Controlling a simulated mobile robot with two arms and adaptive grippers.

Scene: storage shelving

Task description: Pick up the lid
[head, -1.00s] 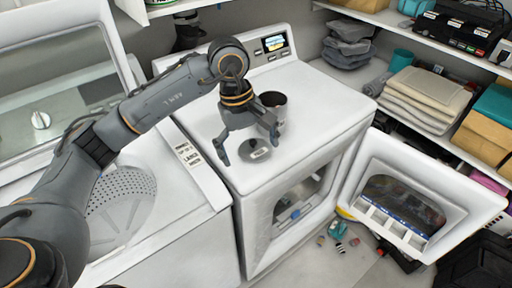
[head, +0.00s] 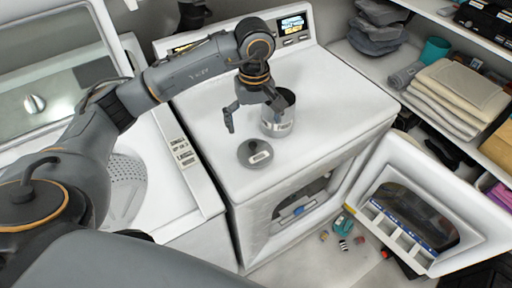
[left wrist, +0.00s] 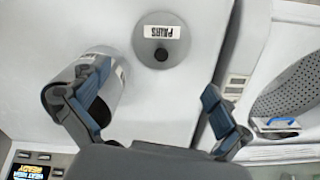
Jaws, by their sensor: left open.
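The lid (head: 255,153) is a dark grey disc with a knob and a white label, lying flat on the white dryer top (head: 210,105). The left wrist view also shows the lid (left wrist: 180,48), at top centre. My right gripper is not in view.
The open-lidded washer (head: 125,190) stands left of the dryer. The dryer's door (head: 400,190) hangs open at the right. Shelves with folded towels (head: 455,92) are at the right. Small items (head: 343,243) lie on the floor. The dryer top's front is clear.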

